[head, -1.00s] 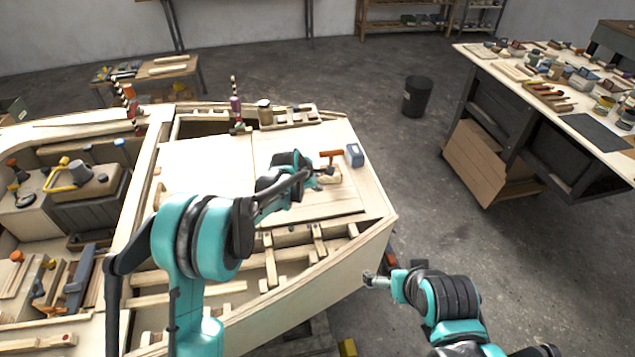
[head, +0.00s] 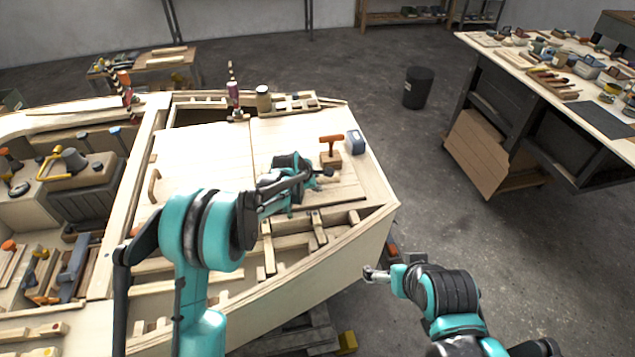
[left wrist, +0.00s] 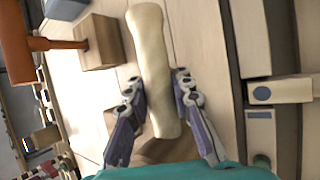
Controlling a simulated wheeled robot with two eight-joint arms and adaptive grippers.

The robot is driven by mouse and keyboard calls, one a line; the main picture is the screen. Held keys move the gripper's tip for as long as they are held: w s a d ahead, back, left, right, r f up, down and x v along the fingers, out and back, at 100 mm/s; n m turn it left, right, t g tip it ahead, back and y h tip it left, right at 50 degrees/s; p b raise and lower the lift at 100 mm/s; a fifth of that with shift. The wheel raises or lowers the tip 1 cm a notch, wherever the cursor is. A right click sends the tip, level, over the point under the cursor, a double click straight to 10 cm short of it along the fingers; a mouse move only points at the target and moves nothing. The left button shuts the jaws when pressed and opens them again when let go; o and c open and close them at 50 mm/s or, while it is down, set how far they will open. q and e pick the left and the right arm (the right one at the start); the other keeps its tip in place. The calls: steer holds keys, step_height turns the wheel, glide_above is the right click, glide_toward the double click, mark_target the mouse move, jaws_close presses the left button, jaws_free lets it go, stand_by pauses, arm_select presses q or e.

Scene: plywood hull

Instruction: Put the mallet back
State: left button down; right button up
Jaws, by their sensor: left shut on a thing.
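A pale wooden handle-shaped piece (left wrist: 150,65) with a flared end lies between the two fingers of my left gripper (left wrist: 160,100) in the left wrist view. The gripper is shut on it, low over the pale deck.
A blue-grey box (head: 356,142) stands right of the block, near the deck edge. Open framing (head: 285,240) lies on the near side of the deck (head: 205,160). A black bin (head: 418,88) and a cluttered bench (head: 540,70) are beyond, on the right.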

arm_select(q)
steer(key=shift+f, duration=0.15)
steer(key=c, duration=1.3)
jaws_free()
steer(key=shift+o, duration=0.2)
steer(key=v, duration=1.2)
